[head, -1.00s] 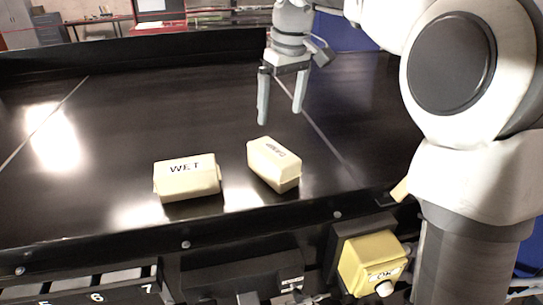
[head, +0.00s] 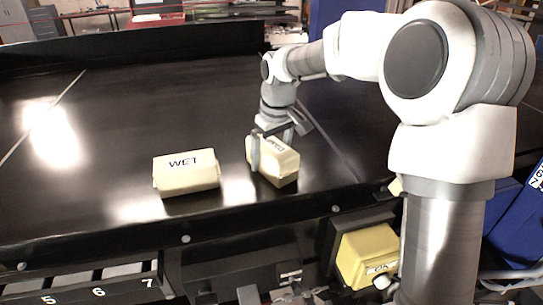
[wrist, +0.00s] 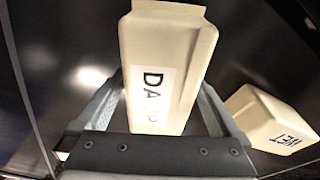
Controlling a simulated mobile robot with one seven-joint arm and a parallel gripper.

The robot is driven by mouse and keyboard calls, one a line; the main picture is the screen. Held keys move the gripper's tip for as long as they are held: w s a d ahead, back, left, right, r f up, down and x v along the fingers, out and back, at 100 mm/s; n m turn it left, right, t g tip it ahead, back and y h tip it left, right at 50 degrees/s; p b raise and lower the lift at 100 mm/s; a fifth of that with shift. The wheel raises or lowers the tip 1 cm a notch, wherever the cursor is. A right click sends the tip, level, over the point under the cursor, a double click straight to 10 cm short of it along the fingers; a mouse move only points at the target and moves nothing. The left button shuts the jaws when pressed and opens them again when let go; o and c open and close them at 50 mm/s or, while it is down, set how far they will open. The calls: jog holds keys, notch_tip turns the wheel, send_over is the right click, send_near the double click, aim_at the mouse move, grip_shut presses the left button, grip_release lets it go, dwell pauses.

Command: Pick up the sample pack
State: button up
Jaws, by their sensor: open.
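Two cream sample packs lie on the black conveyor. The right pack (head: 281,166) has a label beginning "DA", the rest hard to read; it also shows large in the wrist view (wrist: 168,50). The left pack (head: 187,174) is labelled WET and shows at the right of the wrist view (wrist: 268,112). My gripper (head: 270,156) is open and down over the right pack, one finger on either side of it. In the wrist view the pack lies between the two fingers (wrist: 158,110); whether they touch it I cannot tell. The gripper partly hides the pack's top.
The WET pack lies a short gap left of my gripper. A dark raised rail (head: 130,232) runs along the conveyor's near edge. In front of it are numbered slots (head: 75,284) and a yellow box (head: 366,252). The conveyor's left and far parts are clear.

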jog(key=shift+f, duration=0.55)
jog(key=shift+w+r, duration=0.1)
grip_shut()
